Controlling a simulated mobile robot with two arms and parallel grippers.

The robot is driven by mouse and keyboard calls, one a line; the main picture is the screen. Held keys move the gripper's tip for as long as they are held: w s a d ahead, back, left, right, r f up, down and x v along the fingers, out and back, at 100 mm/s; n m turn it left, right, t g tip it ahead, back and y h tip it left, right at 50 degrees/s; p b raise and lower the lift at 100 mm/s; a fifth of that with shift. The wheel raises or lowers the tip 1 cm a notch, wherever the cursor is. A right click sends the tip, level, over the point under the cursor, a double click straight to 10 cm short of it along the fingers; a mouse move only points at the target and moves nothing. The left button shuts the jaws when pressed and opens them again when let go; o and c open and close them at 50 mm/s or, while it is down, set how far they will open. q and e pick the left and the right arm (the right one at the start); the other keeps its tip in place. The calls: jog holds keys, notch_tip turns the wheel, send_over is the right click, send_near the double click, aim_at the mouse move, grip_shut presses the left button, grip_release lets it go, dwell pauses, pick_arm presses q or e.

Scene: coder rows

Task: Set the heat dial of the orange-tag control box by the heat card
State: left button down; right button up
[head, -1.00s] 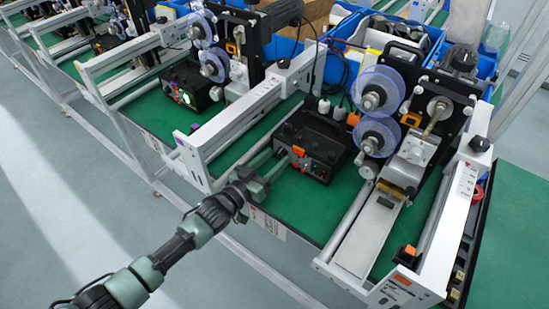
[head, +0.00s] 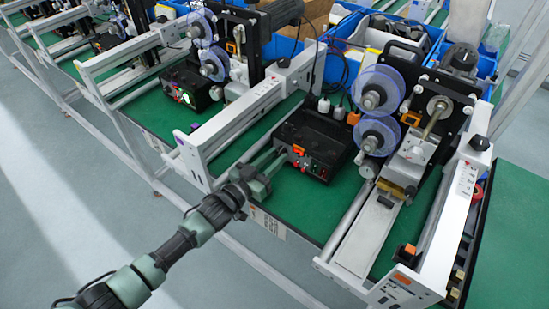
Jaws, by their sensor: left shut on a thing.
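The black control box (head: 318,128) stands on the green bench top in the middle of the head view. Its orange tag (head: 298,150) is on the front panel, with small knobs and a red part beside it. My left gripper (head: 280,158) reaches in from the lower left, with its fingers at the left end of that front panel. It is shut on what appears to be the dial of the box. The fingers hide the dial, so its setting cannot be read. A white card with small print (head: 468,178) is on the right rail; I cannot tell whether it is the heat card. My right gripper is not in view.
White rails flank the box on the left (head: 250,110) and right (head: 440,240). Blue-rimmed reels (head: 378,135) stand close to its right. Another black control box (head: 190,88) with a green light sits further left. Blue bins stand behind.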

pick_arm(q)
jog(key=m, duration=0.3)
jog(key=shift+m, duration=0.4)
jog(key=shift+m+y, duration=0.3)
jog(key=shift+m, duration=1.4)
jog(key=c, duration=1.1)
grip_release()
jog(key=shift+c, duration=0.2)
jog(key=b+v, duration=0.1)
jog(key=v, duration=0.7)
jog(key=shift+r, duration=0.1)
